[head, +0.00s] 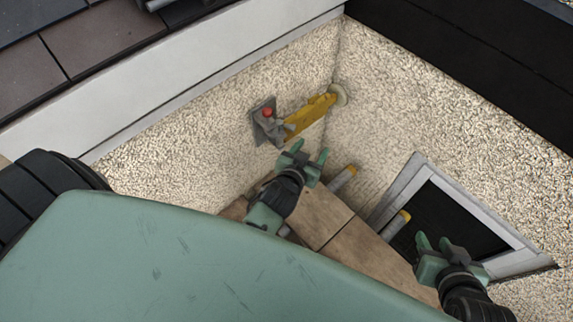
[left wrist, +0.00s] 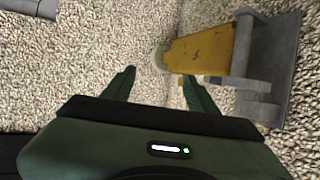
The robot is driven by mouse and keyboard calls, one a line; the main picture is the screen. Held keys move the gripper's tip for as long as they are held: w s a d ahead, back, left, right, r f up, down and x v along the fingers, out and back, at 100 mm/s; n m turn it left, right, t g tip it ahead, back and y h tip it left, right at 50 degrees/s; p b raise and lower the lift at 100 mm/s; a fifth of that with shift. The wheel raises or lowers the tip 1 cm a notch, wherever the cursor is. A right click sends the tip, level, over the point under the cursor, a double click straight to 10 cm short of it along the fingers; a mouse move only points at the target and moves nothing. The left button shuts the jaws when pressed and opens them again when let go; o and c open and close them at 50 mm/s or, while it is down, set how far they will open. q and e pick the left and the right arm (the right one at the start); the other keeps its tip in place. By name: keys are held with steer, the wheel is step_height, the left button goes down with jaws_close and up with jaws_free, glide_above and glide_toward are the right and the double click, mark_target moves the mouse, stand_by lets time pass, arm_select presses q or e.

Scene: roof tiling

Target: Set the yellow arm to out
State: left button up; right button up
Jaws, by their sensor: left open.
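The yellow arm (head: 310,116) is on the pebbled wall. It runs from a grey bracket (head: 266,124) with a red knob (head: 267,113) to a pale round disc (head: 338,95) near the wall corner. In the left wrist view the yellow arm (left wrist: 203,52) lies ahead of the fingers, with the grey bracket (left wrist: 262,75) to its right. My left gripper (head: 309,157) is open and empty, just below the yellow arm in the head view and apart from it. My right gripper (head: 433,247) is in front of the framed opening; its fingers look apart, with nothing visible between them.
A dark opening with a pale frame (head: 415,163) is in the right wall. Two grey pipes with yellow ends (head: 343,178) (head: 397,224) are near the brown tiled floor (head: 345,248). Dark roof tiles (head: 95,38) and a white ledge (head: 190,62) lie upper left.

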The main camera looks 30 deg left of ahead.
arm_select(q)
steer(key=s+f+m+g+p, duration=0.1)
steer(key=s+f+g+p, duration=0.2)
steer(key=s+p, duration=0.5)
steer(key=s+f+m+g+h+p, duration=0.1)
steer(key=s+f+g+p, duration=0.2)
steer(key=s+f+p, duration=0.2)
steer(key=s+d+p, duration=0.1)
steer(key=s+p, duration=0.2)
steer(key=shift+s+f, duration=0.15)
steer(key=shift+s, duration=0.15)
